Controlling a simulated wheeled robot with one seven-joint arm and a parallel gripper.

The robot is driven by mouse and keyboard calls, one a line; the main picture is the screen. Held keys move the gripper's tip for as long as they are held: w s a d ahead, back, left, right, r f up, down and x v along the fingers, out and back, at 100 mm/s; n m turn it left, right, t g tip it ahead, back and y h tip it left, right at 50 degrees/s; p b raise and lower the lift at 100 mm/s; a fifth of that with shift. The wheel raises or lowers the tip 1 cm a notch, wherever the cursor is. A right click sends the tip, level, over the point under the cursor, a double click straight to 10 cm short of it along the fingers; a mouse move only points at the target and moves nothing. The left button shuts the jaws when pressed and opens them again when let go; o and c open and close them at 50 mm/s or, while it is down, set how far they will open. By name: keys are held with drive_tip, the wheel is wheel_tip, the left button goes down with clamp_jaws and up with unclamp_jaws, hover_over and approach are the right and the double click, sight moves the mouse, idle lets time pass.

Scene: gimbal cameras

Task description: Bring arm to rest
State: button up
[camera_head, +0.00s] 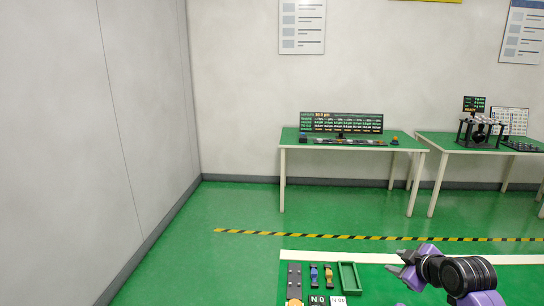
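My gripper (401,265) is at the lower right, at the end of my purple and black arm. It is above the green-topped near table (375,273), to the right of the small green tray (348,278). Its grey fingers point left and look small; I cannot make out whether they are apart or closed. I see no object in them. The rest of my arm runs off the bottom edge.
The near table also holds a dark strip with round parts (294,280), a blue item (314,275), an orange item (328,276), and labels (318,300). Far tables (425,150) stand against the wall. A yellow-black floor line (300,234) crosses open green floor.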

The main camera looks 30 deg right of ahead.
drive_tip(key=w+a+r+m+t+h, duration=0.1)
drive_tip(key=w+a+r+m+t, duration=0.15)
drive_tip(key=a, duration=0.25)
drive_tip(key=w+a+r+m+t, duration=0.1)
drive_tip(key=a+r+m+t, duration=0.15)
drive_tip(key=a, duration=0.25)
drive_tip(key=s+a+r+m+t+h, duration=0.1)
drive_tip(key=s+a+m, duration=0.15)
drive_tip(key=a, duration=0.25)
drive_tip(key=s+a+m+t+h, duration=0.1)
drive_tip(key=s+a+m, duration=0.15)
drive_tip(key=a, duration=0.25)
drive_tip(key=s+a+f+n+y, duration=0.2)
drive_tip(key=s+a, duration=0.4)
drive_tip(key=s, duration=0.5)
drive_tip(key=s+a+f+n+g+y+b, duration=0.1)
drive_tip(key=s+a+f+n+y, duration=0.1)
drive_tip(key=s+a, duration=0.4)
drive_tip(key=s+a+f+n+g+y, duration=0.1)
drive_tip(key=s+a, duration=0.6)
drive_tip(key=s, duration=0.9)
drive_tip(key=shift+s+f+n+y, duration=0.25)
drive_tip(key=shift+f+n+y, duration=0.2)
drive_tip(key=shift+y, duration=0.45)
drive_tip(key=shift+c, duration=0.4)
